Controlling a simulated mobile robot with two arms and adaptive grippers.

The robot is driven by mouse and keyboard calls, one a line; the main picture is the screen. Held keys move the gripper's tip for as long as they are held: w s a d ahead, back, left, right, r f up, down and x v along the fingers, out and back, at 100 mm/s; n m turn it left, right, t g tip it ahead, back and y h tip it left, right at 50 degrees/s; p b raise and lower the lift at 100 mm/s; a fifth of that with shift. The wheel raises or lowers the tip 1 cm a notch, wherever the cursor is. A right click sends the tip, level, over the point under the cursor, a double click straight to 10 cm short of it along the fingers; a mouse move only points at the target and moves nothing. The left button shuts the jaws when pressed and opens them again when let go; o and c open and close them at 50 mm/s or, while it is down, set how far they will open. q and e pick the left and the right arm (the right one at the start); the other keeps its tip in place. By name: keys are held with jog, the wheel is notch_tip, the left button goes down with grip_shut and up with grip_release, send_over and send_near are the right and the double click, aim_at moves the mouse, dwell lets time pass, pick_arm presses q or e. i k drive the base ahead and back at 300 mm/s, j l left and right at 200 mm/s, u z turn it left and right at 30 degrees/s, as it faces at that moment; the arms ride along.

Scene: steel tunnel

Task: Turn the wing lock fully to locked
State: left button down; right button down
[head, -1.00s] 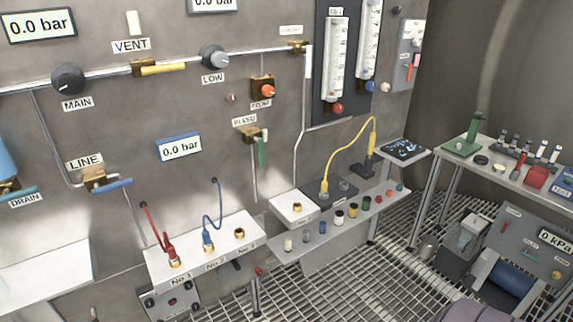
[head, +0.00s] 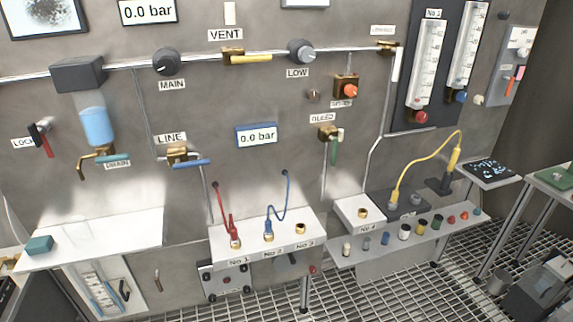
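A small dark fitting with a red lever (head: 45,140) sits on the wall at the far left of the head view. Its label (head: 22,142) appears to read LOCK, partly covered by the fitting. The red lever slants down to the right. I cannot tell for certain that this is the wing lock, nor whether it stands at locked. Neither of my grippers is in view.
A blue-filled bowl (head: 97,124) with a DRAIN valve hangs right of the red lever. Below, a white shelf (head: 110,238) holds a teal block (head: 39,245). A narrow bench (head: 270,238) juts out at centre. Grating floor (head: 350,295) lies in front.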

aim_at(38, 135)
jog(key=u, duration=1.35)
